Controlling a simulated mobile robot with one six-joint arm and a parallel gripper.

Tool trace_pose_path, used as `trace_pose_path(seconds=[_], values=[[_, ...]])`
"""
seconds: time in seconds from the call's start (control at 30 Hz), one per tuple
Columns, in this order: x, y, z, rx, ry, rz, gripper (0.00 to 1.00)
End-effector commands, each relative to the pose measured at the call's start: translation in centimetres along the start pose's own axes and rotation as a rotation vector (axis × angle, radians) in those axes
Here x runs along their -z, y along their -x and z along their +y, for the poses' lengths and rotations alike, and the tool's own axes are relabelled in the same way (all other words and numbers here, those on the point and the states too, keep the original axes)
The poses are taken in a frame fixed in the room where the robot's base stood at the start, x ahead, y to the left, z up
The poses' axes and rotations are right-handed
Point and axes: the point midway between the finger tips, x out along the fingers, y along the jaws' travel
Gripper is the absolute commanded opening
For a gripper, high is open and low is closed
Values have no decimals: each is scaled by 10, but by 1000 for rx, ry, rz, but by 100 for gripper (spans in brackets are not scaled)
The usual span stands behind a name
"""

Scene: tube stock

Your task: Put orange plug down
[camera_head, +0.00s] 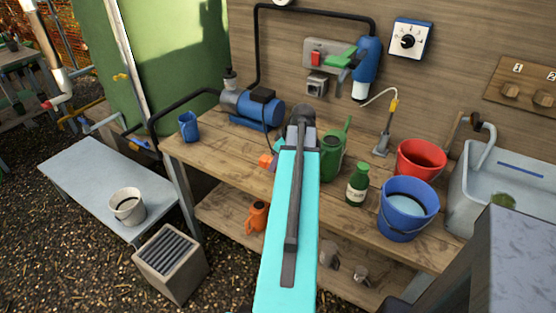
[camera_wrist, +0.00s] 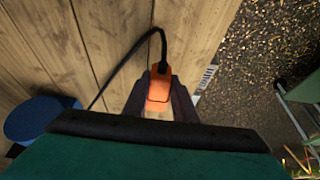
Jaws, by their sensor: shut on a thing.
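The orange plug (camera_wrist: 158,88) is between the two dark fingers of my gripper (camera_wrist: 160,97) in the wrist view, and the gripper is shut on it. A black cable runs from the plug's far end and curves away to the left over the planks. In the head view the orange plug (camera_head: 266,161) shows just left of my cyan arm, near the wooden workbench (camera_head: 205,148). My arm hides the gripper's fingers there. I cannot tell whether the plug touches the bench top.
A blue pump (camera_head: 252,108) stands left on the bench, with a blue mug (camera_head: 188,126) beside it. A green watering can (camera_head: 331,157), a green bottle (camera_head: 357,186), a blue bucket (camera_head: 404,215) and a red bucket (camera_head: 420,160) stand right of my arm. Bare planks lie between mug and arm.

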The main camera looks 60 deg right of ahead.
Motion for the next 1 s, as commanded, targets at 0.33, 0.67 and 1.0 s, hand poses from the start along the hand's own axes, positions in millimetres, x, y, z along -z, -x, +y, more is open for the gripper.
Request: trace_pose_path(seconds=[0.33, 0.67, 1.0], values=[[16, -9, 36, 1, 1, 0, 0], [21, -14, 51, 0, 1, 1, 0], [20, -15, 50, 1, 1, 0, 0]])
